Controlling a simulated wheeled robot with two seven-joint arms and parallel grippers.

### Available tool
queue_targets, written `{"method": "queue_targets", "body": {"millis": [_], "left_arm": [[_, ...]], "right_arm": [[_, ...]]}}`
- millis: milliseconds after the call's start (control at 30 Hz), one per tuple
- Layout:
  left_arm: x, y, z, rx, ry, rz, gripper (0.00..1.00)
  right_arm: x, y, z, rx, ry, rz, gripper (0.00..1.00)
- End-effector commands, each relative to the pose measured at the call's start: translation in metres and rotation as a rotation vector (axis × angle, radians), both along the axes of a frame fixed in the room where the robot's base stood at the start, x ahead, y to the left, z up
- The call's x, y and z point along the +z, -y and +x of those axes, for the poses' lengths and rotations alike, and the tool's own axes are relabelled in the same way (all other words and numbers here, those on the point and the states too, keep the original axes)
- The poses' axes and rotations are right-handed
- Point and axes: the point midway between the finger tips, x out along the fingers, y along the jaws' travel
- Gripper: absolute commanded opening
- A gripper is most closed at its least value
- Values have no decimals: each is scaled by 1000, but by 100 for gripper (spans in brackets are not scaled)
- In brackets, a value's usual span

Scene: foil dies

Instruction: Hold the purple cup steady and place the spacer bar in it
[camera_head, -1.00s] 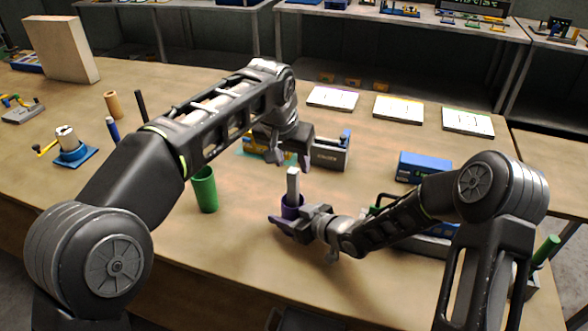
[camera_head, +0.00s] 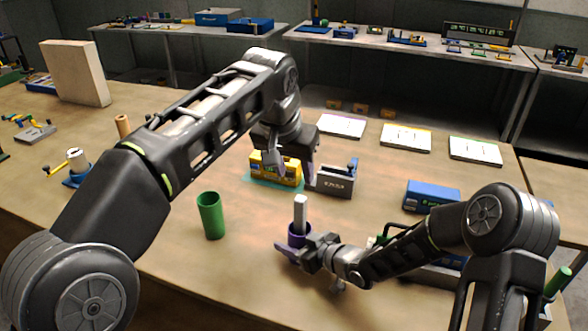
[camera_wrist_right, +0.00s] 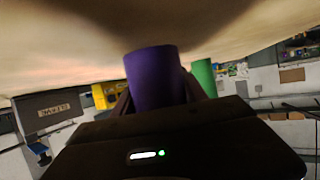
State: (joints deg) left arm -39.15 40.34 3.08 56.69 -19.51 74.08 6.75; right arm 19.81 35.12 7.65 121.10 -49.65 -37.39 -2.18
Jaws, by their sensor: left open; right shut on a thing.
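The purple cup (camera_head: 298,236) stands upright on the table. My right gripper (camera_head: 299,248) is shut on it from the front right. The light grey spacer bar (camera_head: 300,214) stands nearly upright in the cup, its upper part above the rim and its lower end hidden inside. My left gripper (camera_head: 291,167) is open and empty, above and behind the bar, clear of it. In the right wrist view, the purple cup (camera_wrist_right: 152,80) sits between the fingers; the bar does not show there.
A green cup (camera_head: 210,215) stands left of the purple cup. A yellow box (camera_head: 268,172) and a grey bin (camera_head: 335,181) are behind, near my left gripper. A blue box (camera_head: 432,194) is at the right. The table front between the cups is clear.

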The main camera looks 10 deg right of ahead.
Motion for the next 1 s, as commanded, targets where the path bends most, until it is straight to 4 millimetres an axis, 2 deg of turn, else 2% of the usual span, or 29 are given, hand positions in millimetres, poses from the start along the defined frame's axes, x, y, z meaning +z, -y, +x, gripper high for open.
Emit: {"method": "queue_targets", "body": {"millis": [67, 100, 367, 767, 1000], "left_arm": [[0, 0, 0, 0, 0, 0, 45], [0, 0, 0, 0, 0, 0, 45], [0, 0, 0, 0, 0, 0, 45], [0, 0, 0, 0, 0, 0, 45], [0, 0, 0, 0, 0, 0, 45]], "right_arm": [[0, 0, 0, 0, 1, 1, 7], [0, 0, 0, 0, 1, 1, 53], [0, 0, 0, 0, 1, 1, 75], [2, 3, -5, 0, 0, 0, 76], [16, 22, -31, -3, 1, -2, 76]]}}
